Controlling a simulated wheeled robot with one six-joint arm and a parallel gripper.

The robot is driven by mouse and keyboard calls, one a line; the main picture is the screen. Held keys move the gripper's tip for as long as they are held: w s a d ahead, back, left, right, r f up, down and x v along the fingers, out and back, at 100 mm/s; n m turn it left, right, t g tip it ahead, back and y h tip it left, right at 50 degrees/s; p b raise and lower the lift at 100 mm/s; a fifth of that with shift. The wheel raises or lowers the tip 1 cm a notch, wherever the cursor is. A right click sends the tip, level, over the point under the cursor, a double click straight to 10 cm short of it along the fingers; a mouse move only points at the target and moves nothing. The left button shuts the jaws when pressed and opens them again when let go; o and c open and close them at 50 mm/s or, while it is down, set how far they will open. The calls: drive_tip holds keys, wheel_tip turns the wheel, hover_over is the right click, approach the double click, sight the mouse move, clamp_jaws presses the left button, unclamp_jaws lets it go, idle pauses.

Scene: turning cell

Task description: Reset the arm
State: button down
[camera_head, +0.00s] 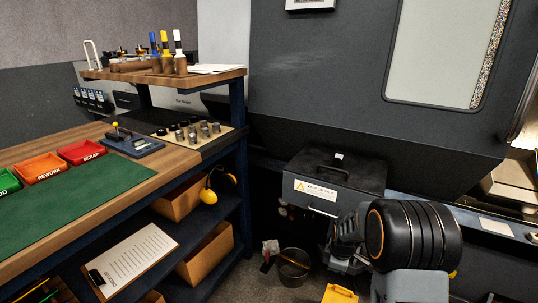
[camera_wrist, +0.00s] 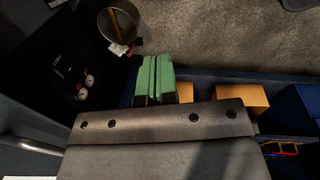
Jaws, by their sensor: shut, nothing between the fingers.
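My arm (camera_head: 415,235) is folded at the lower right of the head view, in front of the machine. My gripper (camera_wrist: 155,75) shows in the wrist view with its two green fingers side by side, shut with nothing between them. It points down over the floor, beside the bench's lower shelves. In the head view the fingertips cannot be made out.
A dark box (camera_head: 335,180) is close behind my arm. A bucket (camera_head: 294,265) stands on the floor, also in the wrist view (camera_wrist: 118,22). Open floor lies beyond the gripper.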

drive_tip(key=s+a+r+m+p, duration=0.2)
drive_tip(key=s+r+m+p, duration=0.2)
drive_tip(key=r, duration=0.9)
drive_tip(key=s+a+r+m+t+p, duration=0.1)
drive_tip(key=s+r+m+p, duration=0.4)
drive_tip(key=r, duration=0.8)
drive_tip(key=s+a+r+m+t+p, duration=0.1)
drive_tip(key=s+r+m+p, duration=0.3)
drive_tip(key=s+r+p, duration=0.4)
wheel_tip(320, 180, up, 5)
drive_tip(key=shift+s+a+r+m+p, duration=0.1)
drive_tip(key=shift+s+a+m+p, duration=0.2)
drive_tip(key=shift+s+a, duration=0.6)
